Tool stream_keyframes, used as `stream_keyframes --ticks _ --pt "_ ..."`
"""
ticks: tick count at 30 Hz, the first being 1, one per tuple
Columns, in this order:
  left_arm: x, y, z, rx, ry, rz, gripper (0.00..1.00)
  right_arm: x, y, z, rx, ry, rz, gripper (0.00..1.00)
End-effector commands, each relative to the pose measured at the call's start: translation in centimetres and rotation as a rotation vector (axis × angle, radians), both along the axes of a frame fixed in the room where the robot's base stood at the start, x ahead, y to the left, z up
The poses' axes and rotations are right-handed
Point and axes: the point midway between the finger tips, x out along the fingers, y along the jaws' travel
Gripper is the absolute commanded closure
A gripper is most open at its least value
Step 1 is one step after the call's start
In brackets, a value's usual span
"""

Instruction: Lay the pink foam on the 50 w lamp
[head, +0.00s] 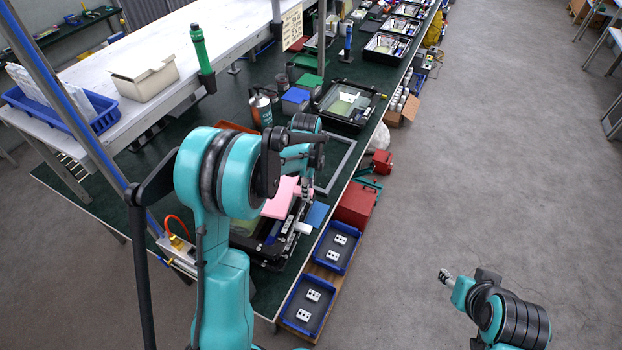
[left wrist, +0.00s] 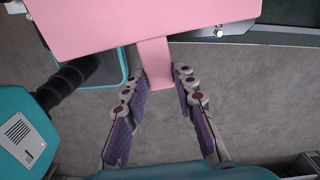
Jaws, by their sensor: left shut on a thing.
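The pink foam (head: 279,199) is in the grip of my left gripper (head: 301,190), over the near end of the bench. In the left wrist view, the foam (left wrist: 140,16) is a flat slab with a narrow tab between the fingertips (left wrist: 159,84). A black lamp housing (head: 266,250) lies below and beside the foam, partly hidden by it and my arm. Another black housing with a glass front (head: 346,106) stands farther along the bench. No wattage mark is readable on either. My right gripper (head: 446,276) is over the floor at the lower right, too small to judge.
Two blue trays with white parts (head: 337,246) (head: 308,304) sit at the bench's right edge. A red box (head: 355,205) is just beyond them. A grey frame (head: 338,165) lies on the bench behind the foam.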

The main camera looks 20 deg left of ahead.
Motion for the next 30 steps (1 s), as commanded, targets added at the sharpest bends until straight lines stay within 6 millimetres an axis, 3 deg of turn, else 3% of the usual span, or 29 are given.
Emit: stream_keyframes --ticks 14,30 --pt "0.0 0.0 -0.2 0.003 0.000 -0.002 0.98 0.0 0.0 -0.6 0.000 0.000 0.000 0.56" --pt "0.0 0.0 -5.3 0.003 0.000 -0.002 0.98 0.0 0.0 -5.0 0.000 0.000 0.000 0.56"
